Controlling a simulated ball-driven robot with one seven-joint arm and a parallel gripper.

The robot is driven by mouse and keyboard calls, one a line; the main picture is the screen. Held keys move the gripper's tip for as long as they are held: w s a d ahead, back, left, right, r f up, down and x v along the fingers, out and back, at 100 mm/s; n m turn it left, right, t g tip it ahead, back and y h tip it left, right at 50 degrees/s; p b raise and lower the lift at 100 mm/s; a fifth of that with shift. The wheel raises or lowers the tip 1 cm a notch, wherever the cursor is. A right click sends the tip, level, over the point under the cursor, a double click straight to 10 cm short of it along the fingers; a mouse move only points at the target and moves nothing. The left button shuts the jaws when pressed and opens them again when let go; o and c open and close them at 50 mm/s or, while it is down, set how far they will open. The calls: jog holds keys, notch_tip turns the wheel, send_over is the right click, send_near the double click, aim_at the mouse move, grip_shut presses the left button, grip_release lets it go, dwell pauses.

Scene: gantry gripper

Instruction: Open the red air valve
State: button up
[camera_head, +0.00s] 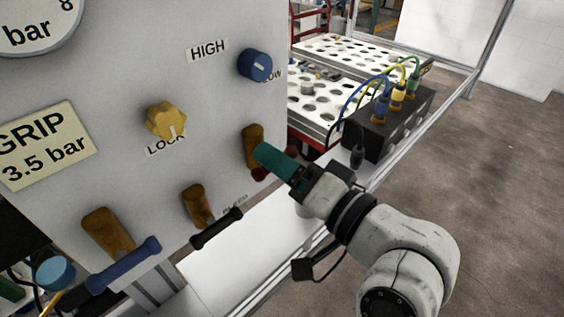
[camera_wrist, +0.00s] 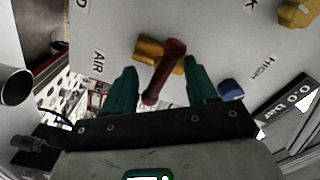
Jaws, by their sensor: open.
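The red air valve handle (camera_wrist: 166,72) shows in the wrist view as a dark red bar on a brass body (camera_wrist: 150,50), fixed to the grey panel near the AIR label (camera_wrist: 98,62). My gripper (camera_wrist: 162,85) is open, with one green finger on each side of the red handle and visible gaps between. I cannot tell any contact. In the head view my gripper (camera_head: 262,155) reaches the panel's right part, in front of the brass valve body (camera_head: 252,142). Only a little of the red handle (camera_head: 259,174) shows there; my green finger hides the rest.
On the panel (camera_head: 110,120) are a yellow LOCK knob (camera_head: 166,121), a blue HIGH/LOW knob (camera_head: 256,65), a black-handled valve (camera_head: 215,229) and a blue-handled valve (camera_head: 123,266). A black box with cables (camera_head: 385,130) stands right of the panel. Floor at right is clear.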

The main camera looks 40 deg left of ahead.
jog(key=shift+c, duration=0.3)
grip_shut()
jog(key=shift+f, duration=0.1)
dwell(0.4)
jog(key=n+b, duration=1.5)
jog(key=n, duration=0.1)
jog(key=c, duration=0.9)
grip_release()
jog(key=shift+n+b, duration=0.7)
jog(key=shift+n, duration=0.3)
jog(key=shift+o, duration=0.3)
